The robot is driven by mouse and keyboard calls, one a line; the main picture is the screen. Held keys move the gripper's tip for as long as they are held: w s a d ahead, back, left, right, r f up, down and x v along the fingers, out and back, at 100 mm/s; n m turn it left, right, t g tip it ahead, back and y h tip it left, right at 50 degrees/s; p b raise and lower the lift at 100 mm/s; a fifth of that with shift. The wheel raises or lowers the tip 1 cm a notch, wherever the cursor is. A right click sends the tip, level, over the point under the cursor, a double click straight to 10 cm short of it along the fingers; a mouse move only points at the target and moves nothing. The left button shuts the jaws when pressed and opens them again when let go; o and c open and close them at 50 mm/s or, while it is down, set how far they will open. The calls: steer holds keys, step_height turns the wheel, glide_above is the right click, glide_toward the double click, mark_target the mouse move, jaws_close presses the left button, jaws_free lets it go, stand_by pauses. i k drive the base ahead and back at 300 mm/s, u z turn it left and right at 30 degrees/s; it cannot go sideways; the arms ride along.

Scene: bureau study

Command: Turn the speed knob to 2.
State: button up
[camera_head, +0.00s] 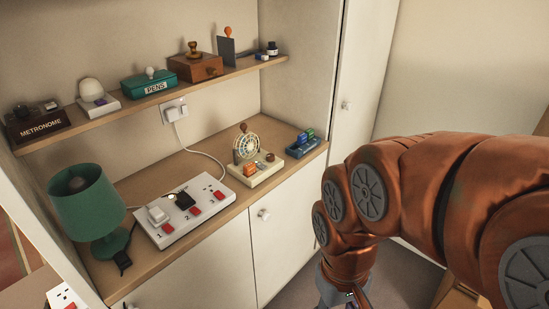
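A cream device (258,174) stands on the right part of the wooden counter. It carries an upright round wheel or fan (247,147), an orange block (250,170) and a small dark knob-like part (269,157). I cannot tell for sure which part is the speed knob, and no scale or number can be read on it. My copper-coloured arm fills the right of the view and bends down to the bottom edge, to the right of the device and apart from it. My gripper's fingers are out of view below the frame.
A white power strip (189,214) with red switches, a green lamp (90,208) and a blue device (301,145) share the counter (150,181). The shelf above holds a metronome box (38,124), a green pens box (148,84) and a wooden box (194,68). Cupboard doors are below.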

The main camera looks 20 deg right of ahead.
mark_target(270, 157)
steer(key=z, duration=0.1)
steer(key=i, duration=1.15)
steer(key=u, duration=0.7)
